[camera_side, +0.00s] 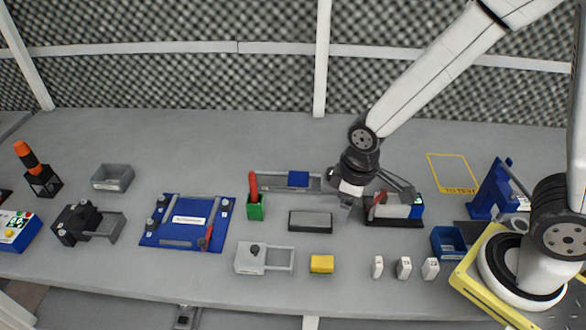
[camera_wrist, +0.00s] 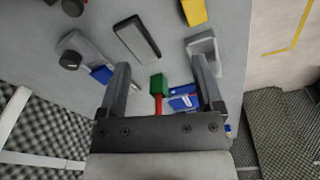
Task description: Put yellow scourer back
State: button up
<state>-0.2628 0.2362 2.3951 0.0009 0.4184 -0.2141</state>
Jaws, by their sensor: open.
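The yellow scourer (camera_side: 321,264) is a small yellow block lying on the grey table near its front edge. In the wrist view it shows partly, cut off at the top edge (camera_wrist: 194,11). My gripper (camera_side: 345,206) is above the table's middle, behind and to the right of the scourer and apart from it. In the wrist view its two fingers (camera_wrist: 161,85) are spread, with nothing held between them. A grey pad in a dark shallow holder (camera_side: 310,221) lies behind the scourer. I cannot tell which place belongs to the scourer.
A grey knobbed block with a frame (camera_side: 262,259) stands left of the scourer, and several white blocks (camera_side: 404,267) stand right. A green cup with a red handle (camera_side: 255,207) and a blue board (camera_side: 188,223) are further left. A yellow outline (camera_side: 453,173) marks clear table.

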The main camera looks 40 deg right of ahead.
jog(key=s+d+r+m+t, duration=0.1)
jog(key=s+d+r+m, duration=0.1)
jog(key=d+m, duration=0.3)
jog(key=d+r, duration=0.1)
jog(key=d, duration=0.2)
jog(key=shift+r+t, duration=0.2)
jog(key=shift+t, duration=0.1)
jog(key=shift+o, duration=0.4)
jog(key=shift+w, duration=0.1)
jog(key=shift+m, duration=0.3)
